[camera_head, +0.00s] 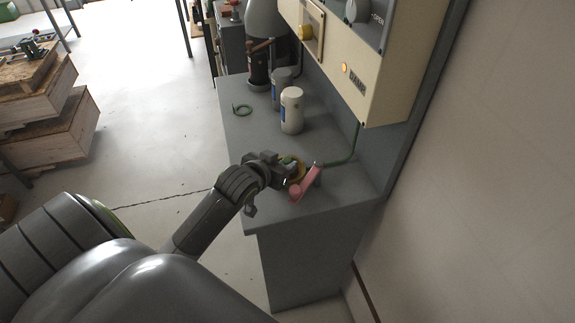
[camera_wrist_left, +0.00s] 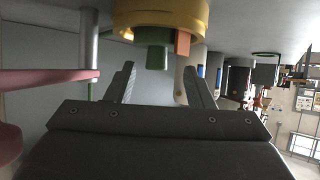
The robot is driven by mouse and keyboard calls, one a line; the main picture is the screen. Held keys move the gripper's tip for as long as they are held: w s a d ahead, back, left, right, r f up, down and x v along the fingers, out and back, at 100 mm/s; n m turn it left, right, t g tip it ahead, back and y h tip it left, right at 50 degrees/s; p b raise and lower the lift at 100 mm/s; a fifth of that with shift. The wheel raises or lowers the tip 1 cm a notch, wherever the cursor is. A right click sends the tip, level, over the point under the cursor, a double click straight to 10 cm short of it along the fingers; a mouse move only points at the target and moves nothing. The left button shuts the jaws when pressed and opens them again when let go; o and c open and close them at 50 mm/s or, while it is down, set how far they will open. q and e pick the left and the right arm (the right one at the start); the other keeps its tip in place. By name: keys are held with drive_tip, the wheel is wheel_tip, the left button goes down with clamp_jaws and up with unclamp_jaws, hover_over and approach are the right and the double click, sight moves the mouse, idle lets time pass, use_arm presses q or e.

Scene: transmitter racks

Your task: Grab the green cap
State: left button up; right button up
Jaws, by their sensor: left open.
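The green cap (camera_wrist_left: 157,52) shows in the left wrist view as a short green piece on a round yellow holder (camera_wrist_left: 160,15). An orange-pink piece (camera_wrist_left: 183,42) sits beside it. In the head view the yellow holder (camera_head: 298,173) is on the grey bench near its front corner, partly hidden by my left gripper (camera_head: 284,168). In the left wrist view my left gripper (camera_wrist_left: 160,82) is open, and the cap appears in line with the gap between its fingers. I cannot tell whether they touch it. My right gripper is not in view.
A pink object (camera_head: 305,186) stands beside the holder, close to my left gripper.

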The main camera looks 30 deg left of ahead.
sight(287, 161)
use_arm(q)
drive_tip(key=shift+p+x, duration=0.35)
drive_tip(key=shift+x, duration=2.25)
drive_tip(key=shift+d, duration=0.25)
clamp_jaws()
